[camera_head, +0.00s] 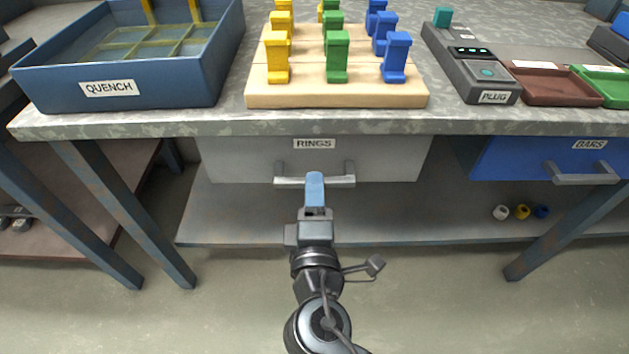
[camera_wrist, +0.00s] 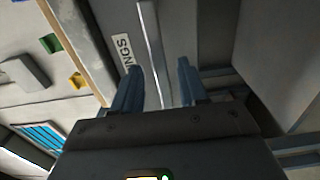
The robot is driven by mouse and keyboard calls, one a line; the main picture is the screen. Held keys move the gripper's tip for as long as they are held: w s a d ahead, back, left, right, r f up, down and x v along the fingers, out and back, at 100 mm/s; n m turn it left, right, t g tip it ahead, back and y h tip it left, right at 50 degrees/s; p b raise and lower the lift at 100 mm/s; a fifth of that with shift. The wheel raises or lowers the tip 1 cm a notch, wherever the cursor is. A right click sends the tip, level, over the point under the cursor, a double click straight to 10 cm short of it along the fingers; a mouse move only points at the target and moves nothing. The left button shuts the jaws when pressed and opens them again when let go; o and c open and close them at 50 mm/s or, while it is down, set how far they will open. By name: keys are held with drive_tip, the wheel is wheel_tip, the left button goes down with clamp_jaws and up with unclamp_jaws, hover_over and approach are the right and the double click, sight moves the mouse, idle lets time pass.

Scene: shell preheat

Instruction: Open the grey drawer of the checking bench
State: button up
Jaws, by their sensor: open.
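The grey drawer (camera_head: 235,160), labelled RINGS, sits shut under the bench top at the middle. Its bar handle (camera_head: 335,181) runs level across the front. My gripper (camera_head: 315,178) is at the middle of this handle and hides part of it. In the wrist view my gripper (camera_wrist: 159,75) is open, with one blue finger on each side of the handle (camera_wrist: 152,45). The handle bar runs between the fingers; I cannot tell whether either finger touches it. The grey drawer front (camera_wrist: 182,35) also shows behind them.
A blue drawer (camera_head: 510,160) labelled BARS is at the right. The bench top holds a blue QUENCH tray (camera_head: 150,90), a wooden board (camera_head: 355,95) of coloured posts and a PLUG box (camera_head: 480,85). Small rings (camera_head: 521,211) lie on the lower shelf. Bench legs (camera_head: 100,210) stand at both sides.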

drive_tip(key=shift+w, duration=1.6)
clamp_jaws()
